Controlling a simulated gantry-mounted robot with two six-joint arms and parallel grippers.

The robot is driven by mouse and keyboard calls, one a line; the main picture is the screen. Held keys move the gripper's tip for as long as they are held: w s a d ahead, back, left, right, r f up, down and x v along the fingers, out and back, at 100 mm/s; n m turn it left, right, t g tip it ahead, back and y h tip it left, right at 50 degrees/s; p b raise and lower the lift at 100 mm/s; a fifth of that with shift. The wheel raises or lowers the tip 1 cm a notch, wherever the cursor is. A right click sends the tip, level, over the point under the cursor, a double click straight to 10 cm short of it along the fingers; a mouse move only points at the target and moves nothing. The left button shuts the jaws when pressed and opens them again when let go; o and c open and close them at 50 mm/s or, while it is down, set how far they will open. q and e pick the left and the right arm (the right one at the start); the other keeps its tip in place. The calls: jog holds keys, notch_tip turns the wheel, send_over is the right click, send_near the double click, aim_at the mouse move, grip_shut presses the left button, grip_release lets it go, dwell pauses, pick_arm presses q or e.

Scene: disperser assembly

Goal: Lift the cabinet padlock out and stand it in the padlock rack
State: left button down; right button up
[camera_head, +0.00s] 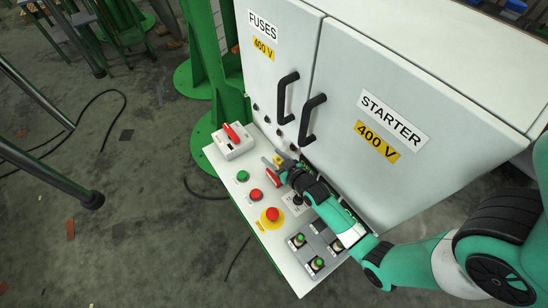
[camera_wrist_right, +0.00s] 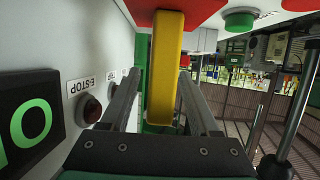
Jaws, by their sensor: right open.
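My right gripper (camera_head: 281,168) is at the cabinet's console, beside a small yellow piece (camera_head: 279,160) and a red handle, and its fingers are open. In the right wrist view a yellow block (camera_wrist_right: 165,65), which looks like the padlock, stands between the two open fingers (camera_wrist_right: 163,85) against a red part (camera_wrist_right: 205,10). I cannot tell whether either finger touches it. Its shackle is not clear to see. A grey holder (camera_head: 318,243) with several green-topped pieces sits at the console's near right; I cannot tell if it is the padlock rack. My left gripper is not in view.
The cabinet (camera_head: 400,90) with two black door handles rises behind the console (camera_head: 290,272). A green button (camera_head: 242,176), a red button (camera_head: 256,195) and a red mushroom button (camera_head: 272,215) stand up from the console. A white box with a red lever (camera_head: 233,138) is at its far end.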

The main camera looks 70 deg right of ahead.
jog(key=p+v, duration=0.3)
jog(key=v, duration=0.8)
jog(key=shift+s+p, duration=0.25)
jog(key=shift+p, duration=0.15)
jog(key=shift+a+r, duration=0.1)
